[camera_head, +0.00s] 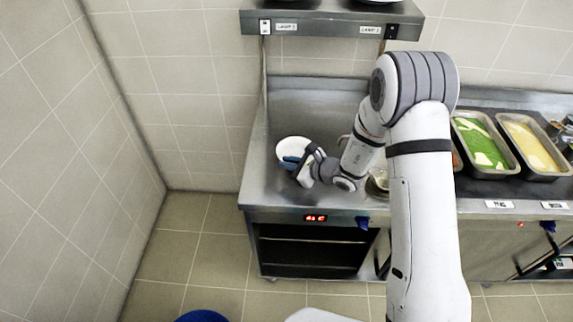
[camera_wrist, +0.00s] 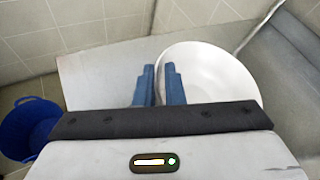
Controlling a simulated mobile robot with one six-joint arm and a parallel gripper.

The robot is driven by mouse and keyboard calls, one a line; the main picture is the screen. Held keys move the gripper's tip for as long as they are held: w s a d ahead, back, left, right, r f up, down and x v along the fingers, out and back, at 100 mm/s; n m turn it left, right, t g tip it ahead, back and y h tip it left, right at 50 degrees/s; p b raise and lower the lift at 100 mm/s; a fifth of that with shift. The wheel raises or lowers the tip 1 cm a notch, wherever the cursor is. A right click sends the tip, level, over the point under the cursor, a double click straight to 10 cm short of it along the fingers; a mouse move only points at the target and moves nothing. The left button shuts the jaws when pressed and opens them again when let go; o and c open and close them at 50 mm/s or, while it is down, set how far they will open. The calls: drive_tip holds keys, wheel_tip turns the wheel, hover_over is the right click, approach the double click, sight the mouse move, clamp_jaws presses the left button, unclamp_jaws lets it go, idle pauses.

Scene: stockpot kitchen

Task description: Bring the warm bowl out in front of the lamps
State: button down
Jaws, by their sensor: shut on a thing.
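A white bowl (camera_head: 297,147) is at the left end of the steel counter, under the lamp shelf (camera_head: 330,20). My gripper (camera_head: 290,162) is at the near left side of the bowl. In the wrist view the blue fingers of my gripper (camera_wrist: 158,84) are shut on the rim of the white bowl (camera_wrist: 215,72), one finger outside and one inside. The bowl looks empty. I cannot tell whether its base touches the counter. Two lamp labels, LAMP 1 and LAMP 2, show on the shelf edge.
Bare steel counter (camera_head: 262,185) lies left of and in front of the bowl. More dishes (camera_head: 378,180) stand to the right, partly hidden by my arm. Trays of green (camera_head: 482,143) and yellow food (camera_head: 532,146) are further right. A blue bin (camera_wrist: 28,125) stands on the floor.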

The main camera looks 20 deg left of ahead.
drive_tip(key=shift+f+p, duration=0.3)
drive_tip(key=shift+f, duration=0.95)
drive_tip(key=c, duration=1.5)
unclamp_jaws()
drive_tip(key=shift+d, duration=0.1)
